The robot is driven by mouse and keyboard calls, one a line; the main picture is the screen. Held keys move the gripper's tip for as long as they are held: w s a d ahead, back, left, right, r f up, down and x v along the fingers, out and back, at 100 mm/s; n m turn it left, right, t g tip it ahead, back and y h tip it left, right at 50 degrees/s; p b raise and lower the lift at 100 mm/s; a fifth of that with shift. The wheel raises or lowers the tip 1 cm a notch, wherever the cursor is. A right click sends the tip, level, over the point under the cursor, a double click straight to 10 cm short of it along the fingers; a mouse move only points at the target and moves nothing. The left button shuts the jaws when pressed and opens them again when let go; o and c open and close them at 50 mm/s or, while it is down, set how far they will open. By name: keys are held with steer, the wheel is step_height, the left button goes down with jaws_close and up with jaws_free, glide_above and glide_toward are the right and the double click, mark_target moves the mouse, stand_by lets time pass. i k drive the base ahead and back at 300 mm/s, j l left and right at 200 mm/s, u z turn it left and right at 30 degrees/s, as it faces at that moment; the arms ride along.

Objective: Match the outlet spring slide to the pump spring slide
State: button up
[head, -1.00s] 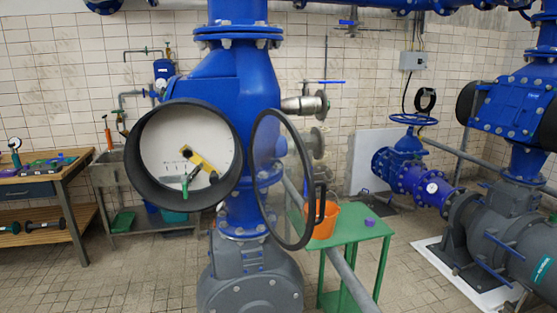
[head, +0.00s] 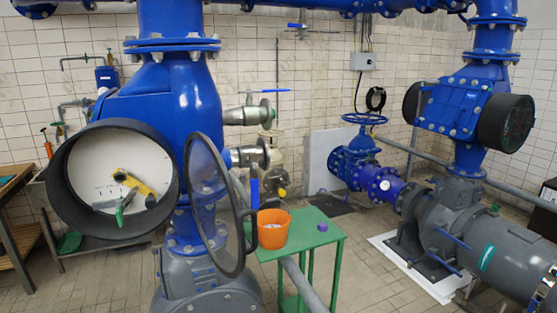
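A round black housing (head: 68,205) with a white dial face (head: 85,170) sits on the near blue valve body (head: 165,100) at left. On the dial are short marks, a yellow piece (head: 133,182) and a green-handled piece (head: 124,205). Its round clear cover (head: 214,205) with a dark rim hangs open to the right. A second black round housing (head: 507,123) is on the blue valve body (head: 455,105) at right; its face is turned away, so any slide there is hidden. I cannot tell which is the outlet and which the pump. My gripper is not in view.
A grey pump (head: 490,240) stands at right on a white slab. Tiled floor is clear at front centre-right.

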mark_target(120, 211)
steer(key=i+z, duration=0.15)
steer(key=j+u, duration=0.1)
steer(key=u, duration=1.4)
